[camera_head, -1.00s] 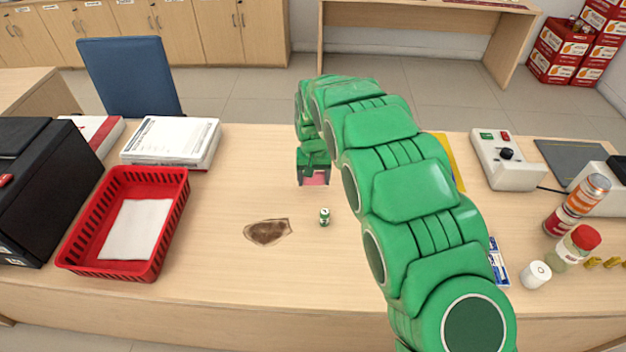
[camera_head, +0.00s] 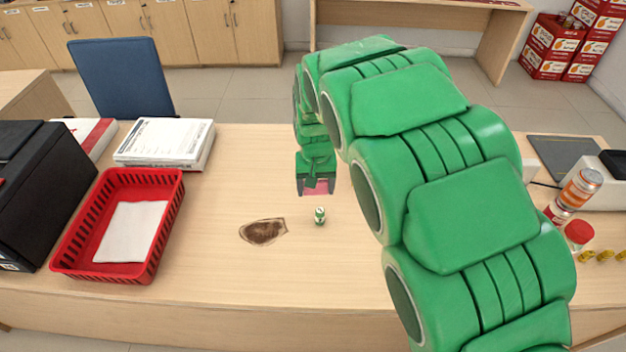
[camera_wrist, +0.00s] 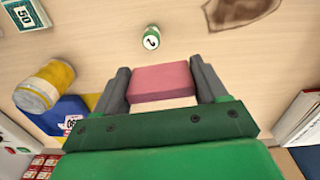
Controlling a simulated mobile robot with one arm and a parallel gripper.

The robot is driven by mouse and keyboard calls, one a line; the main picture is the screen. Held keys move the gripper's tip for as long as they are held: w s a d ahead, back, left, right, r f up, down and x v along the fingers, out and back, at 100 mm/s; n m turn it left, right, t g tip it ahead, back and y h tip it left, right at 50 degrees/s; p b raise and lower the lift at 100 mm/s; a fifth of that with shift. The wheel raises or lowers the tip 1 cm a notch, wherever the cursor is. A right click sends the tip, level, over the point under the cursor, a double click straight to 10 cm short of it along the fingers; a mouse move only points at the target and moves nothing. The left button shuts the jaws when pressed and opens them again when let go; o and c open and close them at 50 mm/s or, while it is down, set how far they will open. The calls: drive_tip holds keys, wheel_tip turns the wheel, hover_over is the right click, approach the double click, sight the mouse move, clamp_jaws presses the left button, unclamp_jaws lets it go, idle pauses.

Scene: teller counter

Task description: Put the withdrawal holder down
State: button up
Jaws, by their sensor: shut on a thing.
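The withdrawal holder appears as a pink block (camera_head: 318,186), also in the wrist view (camera_wrist: 162,84). My gripper (camera_head: 317,190) has its two dark fingers closed on the block's sides in the wrist view (camera_wrist: 162,92). It is over the middle of the counter (camera_head: 225,205), just beyond a small green-and-white cylinder (camera_head: 320,216). That cylinder also shows in the wrist view (camera_wrist: 151,38), apart from the block. I cannot tell whether the block touches the counter. My arm hides much of the counter's right side in the head view.
A brown patch (camera_head: 263,231) lies left of the cylinder. A red basket (camera_head: 160,225) and a white stack (camera_head: 165,150) stand farther left.

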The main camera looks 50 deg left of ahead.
drive_tip(key=shift+s+d+r, duration=0.3)
drive_tip(key=shift+s+d, duration=0.05)
drive_tip(key=shift+d, duration=0.2)
drive_tip(key=shift+s+d+r, duration=0.25)
drive_tip(key=shift+s+d, duration=0.05)
drive_tip(key=shift+d, duration=0.25)
drive_tip(key=w+d+m, duration=0.1)
drive_tip(key=w+d, duration=0.8)
drive_tip(key=w, duration=0.5)
drive_tip(key=w+d, duration=1)
drive_tip(key=w, duration=0.4)
drive_tip(key=shift+w+a+f, duration=1.15)
drive_tip(key=shift+w+f, duration=0.4)
drive_tip(key=shift+w, duration=0.4)
drive_tip(key=shift+w+a+f, duration=1.2)
drive_tip(key=shift+w+f, duration=0.35)
drive_tip(key=shift+w, duration=0.4)
drive_tip(key=shift+w+a+f, duration=1.15)
drive_tip(key=shift+w+f, duration=0.4)
drive_tip(key=shift+w, duration=0.4)
drive_tip(key=shift+f, duration=1.55)
drive_tip(key=o, duration=0.8)
drive_tip(key=shift+f, duration=0.1)
drive_tip(key=shift+c, duration=0.2)
